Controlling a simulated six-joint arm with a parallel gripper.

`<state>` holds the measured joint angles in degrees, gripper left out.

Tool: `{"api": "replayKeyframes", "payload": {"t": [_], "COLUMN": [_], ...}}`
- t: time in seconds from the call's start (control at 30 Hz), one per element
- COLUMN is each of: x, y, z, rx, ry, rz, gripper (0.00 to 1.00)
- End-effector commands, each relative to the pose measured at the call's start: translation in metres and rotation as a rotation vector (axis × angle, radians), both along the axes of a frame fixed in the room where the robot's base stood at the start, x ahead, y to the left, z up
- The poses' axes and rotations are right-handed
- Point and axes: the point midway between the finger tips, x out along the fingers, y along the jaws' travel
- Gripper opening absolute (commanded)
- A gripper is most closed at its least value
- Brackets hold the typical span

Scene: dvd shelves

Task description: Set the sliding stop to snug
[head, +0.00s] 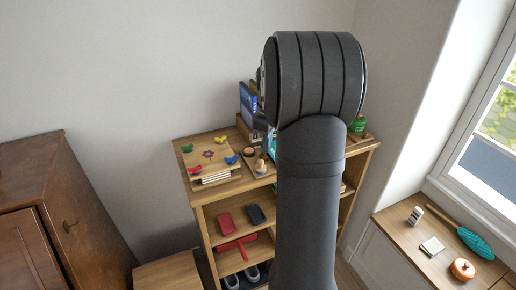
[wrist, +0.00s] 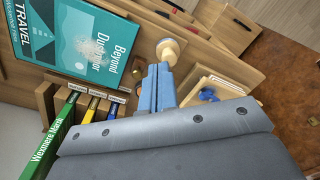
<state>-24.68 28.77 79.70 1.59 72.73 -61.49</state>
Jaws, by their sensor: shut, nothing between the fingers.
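My gripper (wrist: 158,70) is shut and empty in the wrist view, its two blue fingers side by side. Their tips are close to a pale round wooden knob (wrist: 168,50); I cannot tell whether they touch it. Whether this knob belongs to the sliding stop is unclear. Upright books with green (wrist: 48,145), yellow and blue spines stand in a row at the lower left. A teal travel book (wrist: 75,38) shows its cover beyond them. A wooden upright (wrist: 45,100) stands at the row's end. In the head view my arm hides the gripper and much of the shelf top.
The wooden shelf unit (head: 198,191) carries a board with coloured bird-like pieces (head: 220,139) at its left and a green jar (head: 358,125) at its right. A blue book (head: 248,100) stands at the back. A dark cabinet (head: 62,190) is left, a window bench (head: 405,248) right.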

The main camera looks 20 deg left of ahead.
Motion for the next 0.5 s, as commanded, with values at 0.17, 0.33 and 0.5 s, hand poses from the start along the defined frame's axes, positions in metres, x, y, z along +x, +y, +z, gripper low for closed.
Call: {"api": "replayKeyframes", "payload": {"t": [0.17,0.33,0.5], "x": [-0.029,-0.048,-0.060], "y": [0.039,0.073,0.098], "z": [0.002,0.015,0.028], "rx": [-0.238,-0.448,-0.587], "ry": [-0.107,-0.217,-0.297], "rz": [0.387,0.713,0.918], "gripper": [0.00,0.00,0.00]}}
